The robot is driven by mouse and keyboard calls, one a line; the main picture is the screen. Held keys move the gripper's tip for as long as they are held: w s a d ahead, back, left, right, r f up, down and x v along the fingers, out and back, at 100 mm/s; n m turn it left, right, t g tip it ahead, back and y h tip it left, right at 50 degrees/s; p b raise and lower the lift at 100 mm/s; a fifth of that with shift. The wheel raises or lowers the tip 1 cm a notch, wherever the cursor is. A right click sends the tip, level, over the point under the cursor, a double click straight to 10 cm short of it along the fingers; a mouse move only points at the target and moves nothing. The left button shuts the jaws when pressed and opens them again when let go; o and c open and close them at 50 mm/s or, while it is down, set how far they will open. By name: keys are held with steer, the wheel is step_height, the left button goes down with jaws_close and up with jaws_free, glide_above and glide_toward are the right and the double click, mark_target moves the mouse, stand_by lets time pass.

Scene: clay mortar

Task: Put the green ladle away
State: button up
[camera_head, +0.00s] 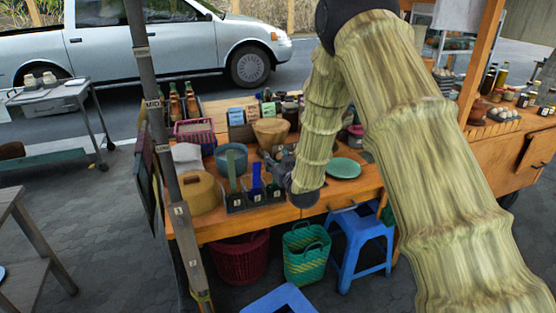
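A green upright handle (232,172), which looks like the green ladle, stands in the left part of a dark holder (236,204) at the front edge of the wooden stall counter. Blue upright handles (256,179) stand in the compartments to its right. My gripper (272,160) is low over the counter, to the right of the green handle and just behind the blue handles. It looks apart from the green handle. My wrist hides part of the gripper, and its fingers are too small to tell open from shut.
A clay mortar (270,132) stands behind my gripper, and a blue-grey pot (231,158) behind the holder. A green plate (343,168) lies to the right. A post (155,110) rises at the stall's left.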

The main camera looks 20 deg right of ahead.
steer(key=s+r, duration=0.1)
steer(key=s, duration=1.1)
steer(key=s+a+f+g, duration=0.1)
steer(key=s+f+g, duration=0.2)
steer(key=s+f, duration=0.45)
steer(key=s+f+g, duration=0.2)
steer(key=s+f, duration=0.2)
steer(key=f, duration=0.6)
steer(key=s+a+f+g, duration=0.1)
steer(key=s+f+g, duration=0.2)
steer(key=s+f, duration=0.35)
steer(key=s+a+f+g, duration=0.1)
steer(key=s+f+g, duration=0.3)
steer(key=s, duration=1)
steer(key=s+a+f+g, duration=0.1)
steer(key=s+f+g, duration=0.4)
steer(key=s+f, duration=0.6)
steer(key=s, duration=0.3)
steer(key=shift+s+f+m+h, duration=0.3)
steer(key=shift+m, duration=0.1)
steer(key=shift+a, duration=0.1)
